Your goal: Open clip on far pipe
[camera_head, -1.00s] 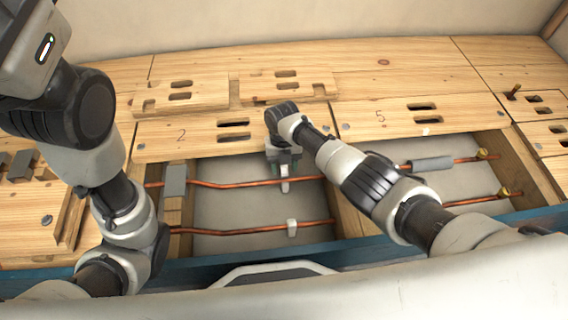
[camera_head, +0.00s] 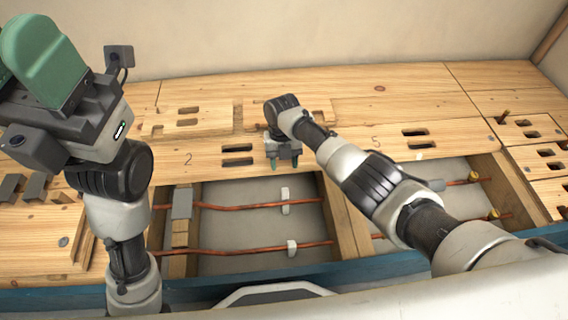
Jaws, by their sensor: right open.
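The far copper pipe (camera_head: 240,207) runs across the bay in the floor, with a small white clip (camera_head: 285,208) on it. A second white clip (camera_head: 292,248) sits on the near copper pipe (camera_head: 240,252). My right gripper (camera_head: 284,165) is open and empty, its green fingertips pointing down, just beyond the far pipe's clip and apart from it. My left gripper (camera_head: 45,62) is raised at the upper left, close to the camera; its jaw opening is not clear.
Wooden floor panels (camera_head: 360,115) with slots lie behind the bay. Wooden joists (camera_head: 342,215) border it on the right. Grey sleeves (camera_head: 182,203) sit around the far pipe at left and right. A blue beam (camera_head: 385,262) runs along the front. My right arm covers part of the right bay.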

